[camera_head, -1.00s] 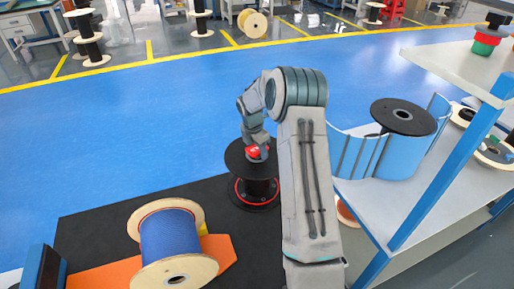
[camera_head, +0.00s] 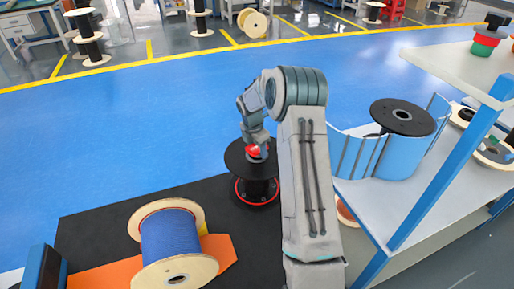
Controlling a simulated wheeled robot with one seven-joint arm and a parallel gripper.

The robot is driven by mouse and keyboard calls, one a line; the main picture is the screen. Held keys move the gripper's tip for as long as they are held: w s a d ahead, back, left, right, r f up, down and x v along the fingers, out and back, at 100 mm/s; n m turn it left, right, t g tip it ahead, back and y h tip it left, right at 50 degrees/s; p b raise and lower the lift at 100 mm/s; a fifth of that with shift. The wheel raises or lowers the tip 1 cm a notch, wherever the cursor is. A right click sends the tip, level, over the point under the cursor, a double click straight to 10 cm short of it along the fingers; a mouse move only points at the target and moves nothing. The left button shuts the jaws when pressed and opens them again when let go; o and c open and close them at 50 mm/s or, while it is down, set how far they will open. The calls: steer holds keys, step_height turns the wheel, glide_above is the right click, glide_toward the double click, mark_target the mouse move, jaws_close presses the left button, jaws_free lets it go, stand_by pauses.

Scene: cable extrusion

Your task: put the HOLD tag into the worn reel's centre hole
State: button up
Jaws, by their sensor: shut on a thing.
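A black reel (camera_head: 237,161) with a red ring at its lower flange stands upright on the dark mat, left of my arm. My gripper (camera_head: 254,143) is over the middle of its top flange, pointing down. It is shut on a small red tag (camera_head: 253,151), which is at or just above the reel's centre. The gripper and tag cover the centre hole, so I cannot tell whether the tag is in it. The fingers are small and partly hidden.
A blue-wound reel (camera_head: 170,240) with wooden flanges lies on an orange piece (camera_head: 222,257) at front left. At right, another black reel (camera_head: 403,117) stands behind a light-blue curved guard on a bench with a blue post (camera_head: 440,178). Blue floor is open behind.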

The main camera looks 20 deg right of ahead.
mark_target(257, 147)
steer(key=shift+s+f+b, duration=0.1)
steer(key=shift+f+b, duration=0.2)
steer(key=shift+f, duration=0.25)
steer(key=shift+s+f, duration=0.15)
steer(key=shift+f, duration=0.2)
steer(key=o, duration=0.7)
steer(key=shift+r+p, duration=0.65)
steer(key=shift+r, duration=0.2)
steer(key=r+p, duration=0.1)
steer(key=r, duration=0.1)
steer(key=r+p, duration=0.1)
steer(key=r, duration=0.1)
steer(key=shift+a+p, duration=0.3)
steer(key=shift+a, duration=0.05)
steer(key=shift+s+a+r+p, duration=0.1)
steer(key=shift+a+r+p, duration=0.1)
steer(key=shift+r+p, duration=0.95)
steer(key=shift+a+r+p, duration=0.2)
steer(key=shift+r+p, duration=0.55)
steer(key=shift+r, duration=0.75)
